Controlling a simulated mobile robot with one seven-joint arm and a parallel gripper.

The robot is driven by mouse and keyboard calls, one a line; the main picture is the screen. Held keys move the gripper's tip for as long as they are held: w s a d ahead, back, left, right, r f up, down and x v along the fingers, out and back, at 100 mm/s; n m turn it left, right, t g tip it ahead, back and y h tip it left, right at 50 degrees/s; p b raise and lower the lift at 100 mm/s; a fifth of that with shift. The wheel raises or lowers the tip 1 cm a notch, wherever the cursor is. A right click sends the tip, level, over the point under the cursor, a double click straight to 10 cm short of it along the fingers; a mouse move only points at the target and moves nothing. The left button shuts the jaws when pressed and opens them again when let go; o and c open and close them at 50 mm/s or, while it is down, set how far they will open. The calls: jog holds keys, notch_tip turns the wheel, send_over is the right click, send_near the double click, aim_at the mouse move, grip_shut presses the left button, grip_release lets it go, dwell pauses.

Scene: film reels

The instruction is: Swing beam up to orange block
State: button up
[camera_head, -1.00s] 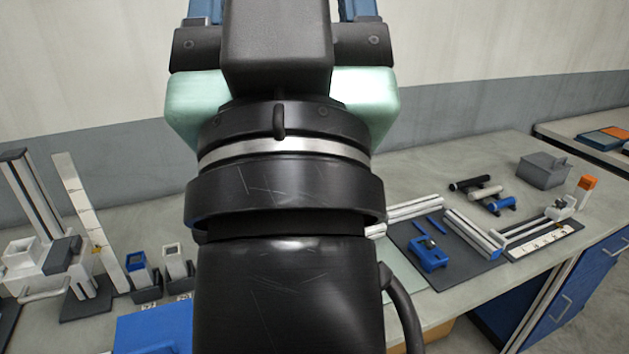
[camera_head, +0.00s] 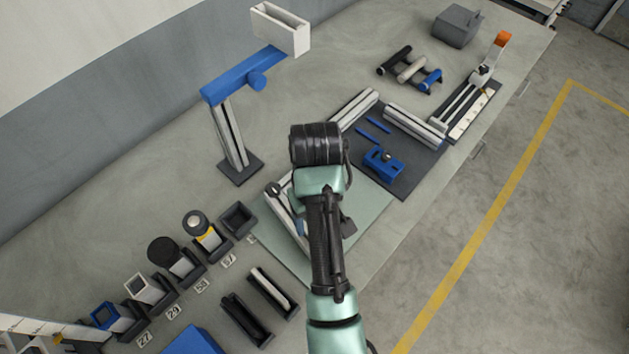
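The orange block (camera_head: 503,39) sits at the top of a short pale upright at the far end of a rail fixture (camera_head: 462,105) on the right of the table. The fixture has long pale and dark bars and a white marked strip. Which bar is the beam, I cannot tell. A blue horizontal bar (camera_head: 243,75) tops a grey post at the back left and carries a white box at its right end. My arm reaches up the middle of the view. My gripper does not show; the arm hides that area.
A pale green mat (camera_head: 375,212) with a metal fixture lies partly behind my arm. A dark mat (camera_head: 405,180) holds a blue clamp-like part (camera_head: 383,165). A grey box (camera_head: 458,26) stands at the back. Several small holders line the left side. Floor lies beyond the right edge.

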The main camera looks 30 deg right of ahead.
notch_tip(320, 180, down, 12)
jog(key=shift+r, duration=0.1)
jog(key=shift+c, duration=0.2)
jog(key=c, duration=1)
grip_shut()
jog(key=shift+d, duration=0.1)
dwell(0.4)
